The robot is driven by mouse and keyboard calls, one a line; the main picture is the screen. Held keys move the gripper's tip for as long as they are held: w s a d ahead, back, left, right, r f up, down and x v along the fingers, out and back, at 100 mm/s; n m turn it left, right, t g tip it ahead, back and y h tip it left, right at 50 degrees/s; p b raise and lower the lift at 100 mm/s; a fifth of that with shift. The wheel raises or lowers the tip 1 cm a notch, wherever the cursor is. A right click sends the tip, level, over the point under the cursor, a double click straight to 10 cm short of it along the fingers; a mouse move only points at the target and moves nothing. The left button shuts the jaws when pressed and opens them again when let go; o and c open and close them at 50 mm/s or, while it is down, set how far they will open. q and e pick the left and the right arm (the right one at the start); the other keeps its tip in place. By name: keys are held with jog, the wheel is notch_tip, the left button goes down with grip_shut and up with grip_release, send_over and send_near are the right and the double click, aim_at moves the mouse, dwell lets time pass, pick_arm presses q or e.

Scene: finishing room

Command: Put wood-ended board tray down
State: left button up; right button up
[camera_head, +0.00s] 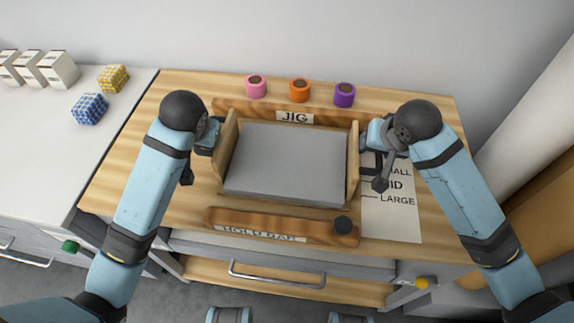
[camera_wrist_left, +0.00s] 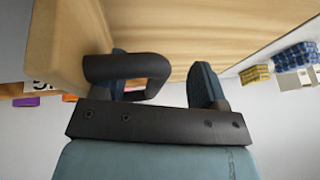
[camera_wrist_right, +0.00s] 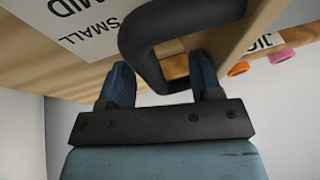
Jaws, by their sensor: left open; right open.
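The wood-ended board tray (camera_head: 287,160) has a grey flat base and upright wooden ends. It sits on the wooden bench between the JIG strip (camera_head: 335,120) and the front bar. My left gripper (camera_head: 210,136) is at its left end, my right gripper (camera_head: 372,138) at its right end. In the left wrist view, a dark loop handle (camera_wrist_left: 120,68) on the wooden end reaches between the open fingers (camera_wrist_left: 163,75). In the right wrist view, the other dark handle (camera_wrist_right: 142,42) likewise reaches between the open fingers (camera_wrist_right: 160,75). Whether the fingers touch the handles is unclear.
The HOLD BAR (camera_head: 265,225) with a dark knob (camera_head: 343,224) lies in front. A size card (camera_head: 392,222) lies at right. Pink (camera_head: 256,86), orange (camera_head: 300,91) and purple (camera_head: 345,95) cylinders stand behind. A white counter (camera_head: 40,125) with boxes is left.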

pick_arm(q)
jog(key=shift+d, duration=0.3)
pick_arm(e)
jog(key=shift+s+a+r, duration=0.1)
jog(key=shift+a+r, duration=0.05)
jog(key=shift+a, duration=0.15)
jog(key=shift+o, duration=0.5)
jog(key=v, duration=1.1)
jog(key=shift+r, duration=0.2)
pick_arm(q)
jog(key=shift+a, duration=0.15)
pick_arm(e)
jog(key=shift+s+d+r, duration=0.2)
jog(key=shift+d, duration=0.05)
pick_arm(q)
jog(key=shift+r, duration=0.1)
pick_arm(e)
jog(key=shift+r, duration=0.1)
pick_arm(q)
jog(key=shift+s+r+p, duration=0.15)
jog(key=shift+r+p, duration=0.3)
jog(key=shift+p, duration=0.35)
jog(key=shift+p+v, duration=2.55)
jog(key=shift+p, duration=1.35)
jog(key=shift+s+f, duration=0.1)
pick_arm(e)
notch_tip(320, 180, up, 9)
pick_arm(q)
jog(key=shift+f, duration=0.1)
